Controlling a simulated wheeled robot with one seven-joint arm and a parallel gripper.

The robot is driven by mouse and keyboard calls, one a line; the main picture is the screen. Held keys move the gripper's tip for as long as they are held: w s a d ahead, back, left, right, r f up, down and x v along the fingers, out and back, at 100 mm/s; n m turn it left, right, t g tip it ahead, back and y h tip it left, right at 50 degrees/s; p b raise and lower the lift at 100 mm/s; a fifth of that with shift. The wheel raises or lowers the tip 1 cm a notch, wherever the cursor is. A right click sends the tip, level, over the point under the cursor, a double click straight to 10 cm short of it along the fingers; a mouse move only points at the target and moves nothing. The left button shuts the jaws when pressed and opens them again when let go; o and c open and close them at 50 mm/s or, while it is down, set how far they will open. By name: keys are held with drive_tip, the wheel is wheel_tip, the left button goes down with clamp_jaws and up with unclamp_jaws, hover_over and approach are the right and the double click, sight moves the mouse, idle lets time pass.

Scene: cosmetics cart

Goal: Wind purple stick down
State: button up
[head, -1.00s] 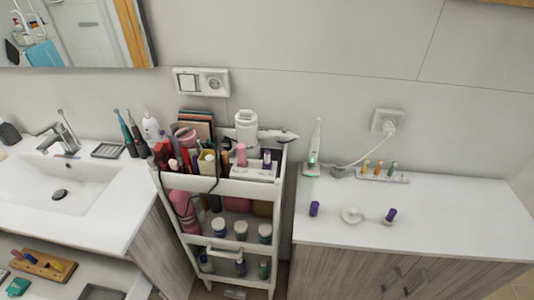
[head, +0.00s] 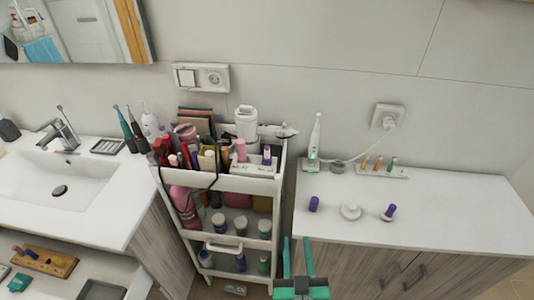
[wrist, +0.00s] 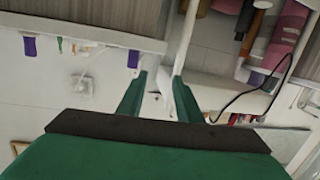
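A short purple stick (head: 314,204) stands on the white counter at the right. A second purple stick (head: 388,212) stands further right, on a pale base. A third, purple-topped stick (head: 267,155) stands in a white holder (head: 250,169) on the cart's top. I cannot tell which one the task names. My green gripper (head: 297,248) is in front of the counter's left end, fingers apart and empty, touching none of the sticks. The wrist view shows the counter upside down, with purple pieces (wrist: 133,58) (wrist: 30,47) beyond the open fingers (wrist: 158,95).
A white round lid-like piece (head: 350,211) lies between the two counter sticks. A charging toothbrush (head: 314,138) and a rack of small brush heads (head: 380,169) stand at the back. The crowded white cart (head: 222,181) is left of the counter. The counter's front right is clear.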

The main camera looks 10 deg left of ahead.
drive_tip(key=w+a+r+y, duration=0.1)
drive_tip(key=w+a+r, duration=0.2)
drive_tip(key=w+r, duration=0.35)
drive_tip(key=n+y, duration=0.2)
drive_tip(key=y, duration=0.1)
approach(268, 154)
drive_tip(key=shift+w+f, duration=0.1)
drive_tip(key=shift+f, duration=0.05)
drive_tip(key=x, duration=1)
drive_tip(key=shift+w+a+r, duration=0.2)
drive_tip(key=shift+w+a, duration=0.05)
drive_tip(key=shift+w, duration=0.1)
clamp_jaws()
